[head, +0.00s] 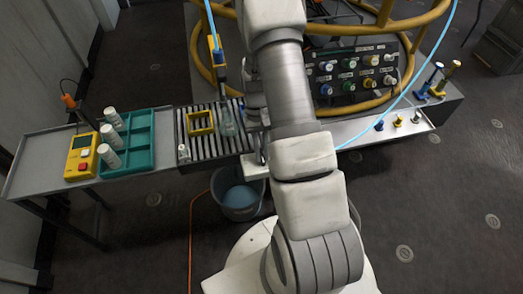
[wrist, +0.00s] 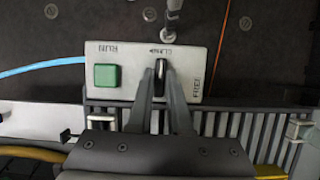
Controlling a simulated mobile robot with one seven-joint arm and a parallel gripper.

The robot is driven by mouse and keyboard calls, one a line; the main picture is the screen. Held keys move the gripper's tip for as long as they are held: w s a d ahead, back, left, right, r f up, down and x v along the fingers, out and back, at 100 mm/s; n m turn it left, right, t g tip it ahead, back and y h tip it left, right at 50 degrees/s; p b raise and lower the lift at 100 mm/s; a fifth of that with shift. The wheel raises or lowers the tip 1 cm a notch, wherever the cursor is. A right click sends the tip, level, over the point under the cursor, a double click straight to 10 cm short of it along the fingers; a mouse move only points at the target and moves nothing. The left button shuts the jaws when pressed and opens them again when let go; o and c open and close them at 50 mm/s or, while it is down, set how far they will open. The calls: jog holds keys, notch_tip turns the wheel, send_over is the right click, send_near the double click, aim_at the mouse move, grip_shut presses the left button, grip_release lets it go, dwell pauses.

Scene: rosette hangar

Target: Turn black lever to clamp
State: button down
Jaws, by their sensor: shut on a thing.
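In the wrist view a pale control panel (wrist: 132,58) carries a green button (wrist: 107,76) beside the label RUN. The black lever (wrist: 160,68) is to the right of the button. It stands upright in the picture, under the upside-down label that seems to read CLAMP, with FREE to its right. My gripper (wrist: 159,78) is shut on the lever, one finger on each side. The lever's lower part is hidden between the fingers. In the head view my arm hides my gripper and the lever; only a pale edge of the panel (head: 253,167) shows.
A slatted rack (head: 190,155) with a yellow frame (head: 200,122) lies beside the panel. A teal tray (head: 140,150) with white bottles and a yellow box (head: 82,155) stand to the left. A blue bucket (head: 240,198) is on the floor below. A blue hose (head: 425,70) crosses the right side.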

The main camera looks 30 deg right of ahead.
jog(key=shift+n, duration=0.3)
jog(key=c, duration=1.1)
grip_release()
jog(key=p+v, duration=0.3)
jog(key=v, duration=1.4)
jog(key=shift+a+r, duration=0.1)
jog(key=shift+r, duration=0.2)
jog(key=shift+p, duration=0.3)
